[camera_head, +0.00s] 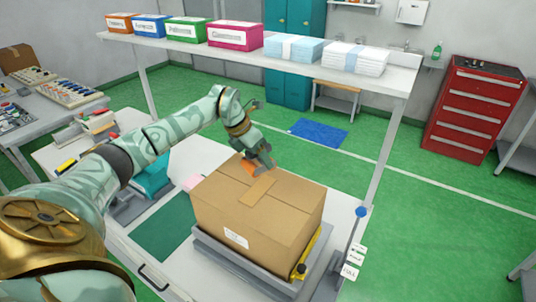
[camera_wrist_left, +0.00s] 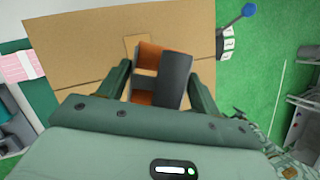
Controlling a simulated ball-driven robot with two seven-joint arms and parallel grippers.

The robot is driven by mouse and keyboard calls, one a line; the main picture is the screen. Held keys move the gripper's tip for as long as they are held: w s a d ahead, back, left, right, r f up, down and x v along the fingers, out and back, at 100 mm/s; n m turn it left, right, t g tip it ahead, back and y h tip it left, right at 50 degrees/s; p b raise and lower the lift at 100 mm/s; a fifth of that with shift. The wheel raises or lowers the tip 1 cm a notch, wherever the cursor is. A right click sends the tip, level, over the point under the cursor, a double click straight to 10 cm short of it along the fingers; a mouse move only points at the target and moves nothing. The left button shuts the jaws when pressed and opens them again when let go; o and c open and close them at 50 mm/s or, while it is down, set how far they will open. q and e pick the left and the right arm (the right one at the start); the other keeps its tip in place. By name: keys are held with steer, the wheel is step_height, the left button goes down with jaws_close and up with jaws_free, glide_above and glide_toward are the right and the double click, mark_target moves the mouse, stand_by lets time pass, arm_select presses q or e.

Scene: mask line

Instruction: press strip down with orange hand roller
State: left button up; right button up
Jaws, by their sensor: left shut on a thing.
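A closed brown cardboard box (camera_head: 225,207) stands on a grey platform (camera_head: 240,262) on the white bench. A short tan strip (camera_head: 258,190) lies along the box's top seam; part of it also shows in the left wrist view (camera_wrist_left: 131,42). My left gripper (camera_head: 256,161) is over the box top, at the far end of the strip. It is shut on the orange hand roller (camera_head: 248,164), whose orange and dark parts show between the fingers in the left wrist view (camera_wrist_left: 158,75). Whether the roller touches the strip cannot be told. My right gripper is not in view.
A green mat (camera_head: 163,232) lies left of the box. A blue-topped lever (camera_head: 361,212) and white tags stand at the right. A shelf (camera_head: 300,62) with several coloured boxes and packs spans the back. A yellow part (camera_head: 318,248) is beside the box.

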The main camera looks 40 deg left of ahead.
arm_select(q)
steer(key=f, duration=0.1)
steer(key=f+b, duration=0.2)
steer(key=shift+s+a, duration=0.15)
steer(key=shift+s, duration=0.1)
step_height(320, 180, down, 3)
steer(key=b, duration=0.3)
steer(key=shift+w+f, duration=0.15)
steer(key=shift+f+b, duration=0.45)
steer(key=shift+f, duration=0.15)
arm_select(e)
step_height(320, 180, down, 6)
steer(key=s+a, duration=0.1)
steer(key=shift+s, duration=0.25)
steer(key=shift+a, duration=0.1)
arm_select(q)
steer(key=shift+f, duration=0.5)
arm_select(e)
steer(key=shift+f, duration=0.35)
arm_select(q)
steer(key=shift+s, duration=0.25)
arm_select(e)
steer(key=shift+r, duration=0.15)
